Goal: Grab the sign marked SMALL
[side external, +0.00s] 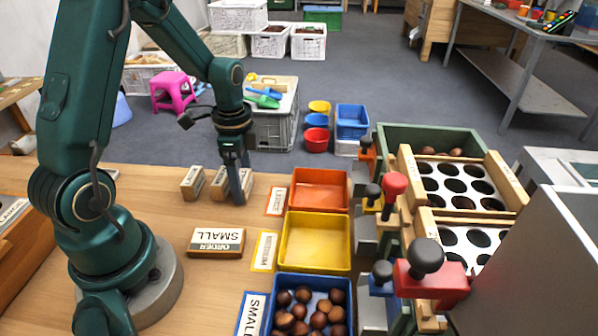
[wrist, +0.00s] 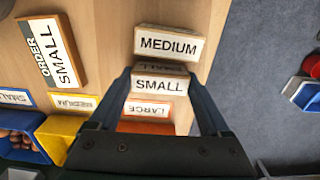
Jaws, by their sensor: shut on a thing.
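The sign marked SMALL (wrist: 158,85) is a pale block with black letters in the wrist view. My gripper (wrist: 166,88) has one finger at each end of it and is shut on it. In the side view my gripper (side external: 239,194) points down at the table among the small wooden sign blocks and partly hides them. The sign marked MEDIUM (wrist: 168,44) stands just behind the SMALL one in the wrist view, close to it. The letters on the blocks are not readable in the side view.
An ORDER SMALL plaque (side external: 216,242) lies on the table. Orange (side external: 319,175), yellow (side external: 285,240) and blue (side external: 349,290) bins stand to the right, with cards beside them. The blue one holds chestnuts. A sorting rack (side external: 408,160) stands farther right.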

